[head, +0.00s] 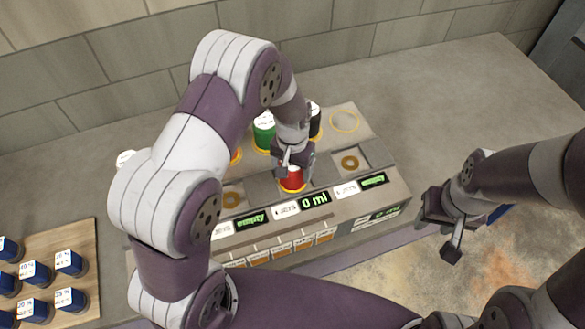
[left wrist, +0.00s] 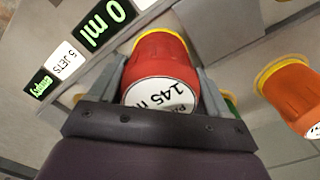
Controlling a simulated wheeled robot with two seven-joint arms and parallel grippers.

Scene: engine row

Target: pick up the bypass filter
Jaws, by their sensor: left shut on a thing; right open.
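A red canister (head: 292,183) with a white top stands in the middle station of the grey machine, above the "0 ml" display. In the left wrist view the red canister (left wrist: 164,62) shows a label reading "145 m", the rest cut off. I cannot read a name marking it as the bypass filter. My left gripper (head: 295,168) is shut on the red canister, one finger on each side, and hides part of it in the head view. My right gripper (head: 440,228) is open and empty, to the right of the machine.
Behind my left gripper stand a green canister (head: 264,130) and a dark canister (head: 315,121). An orange canister (left wrist: 292,97) shows in the left wrist view. The grey machine (head: 395,195) has side stations reading "empty". A wooden board (head: 85,240) with several blue-and-white canisters lies left.

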